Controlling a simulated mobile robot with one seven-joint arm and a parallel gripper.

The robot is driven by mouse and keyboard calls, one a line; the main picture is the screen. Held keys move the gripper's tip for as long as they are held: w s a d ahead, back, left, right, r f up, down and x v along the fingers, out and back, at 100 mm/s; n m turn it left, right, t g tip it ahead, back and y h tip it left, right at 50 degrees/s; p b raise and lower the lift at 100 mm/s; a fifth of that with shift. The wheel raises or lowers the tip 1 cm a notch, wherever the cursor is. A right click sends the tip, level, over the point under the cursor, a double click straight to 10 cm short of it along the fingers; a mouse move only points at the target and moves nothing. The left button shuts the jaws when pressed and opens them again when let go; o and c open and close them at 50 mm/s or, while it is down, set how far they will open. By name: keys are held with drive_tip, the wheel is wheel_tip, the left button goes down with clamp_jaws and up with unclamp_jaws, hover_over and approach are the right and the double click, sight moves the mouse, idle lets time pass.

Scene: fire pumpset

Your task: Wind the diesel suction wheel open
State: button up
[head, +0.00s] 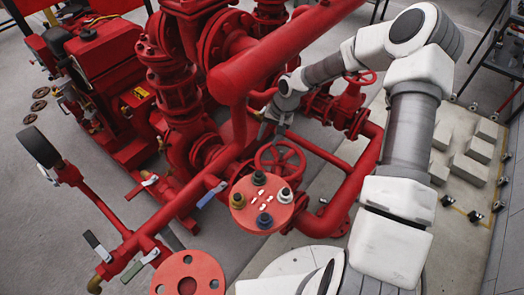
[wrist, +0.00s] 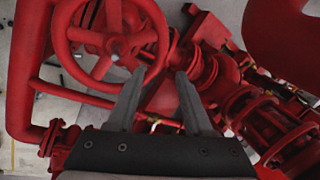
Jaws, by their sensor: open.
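A red spoked handwheel (head: 280,163) sits low among the red pipes in the head view, just behind a round red flange. A red handwheel also fills the upper left of the wrist view (wrist: 72,38). My gripper (wrist: 160,72) is open, its two dark fingers apart with nothing held between them. The left fingertip overlaps the lower right of the wheel's rim; I cannot tell whether they touch. In the head view my gripper (head: 268,132) points down just above and behind the wheel, and its fingertips are hard to make out. No label shows which wheel is the diesel suction one.
A second red handwheel (head: 360,77) stands farther back at the right. A thick red pipe (head: 285,50) crosses above, left of my arm. A flange with several coloured caps (head: 262,202) stands in front of the wheel. Pale blocks (head: 470,168) lie on the floor at the right.

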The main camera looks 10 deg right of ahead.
sight(260, 152)
drive_tip(key=x, duration=0.7)
drive_tip(key=shift+a+f+b, duration=0.15)
drive_tip(key=shift+f+b, duration=0.2)
drive_tip(key=shift+b, duration=0.05)
clamp_jaws()
drive_tip(key=shift+w+r, duration=0.1)
idle(0.8)
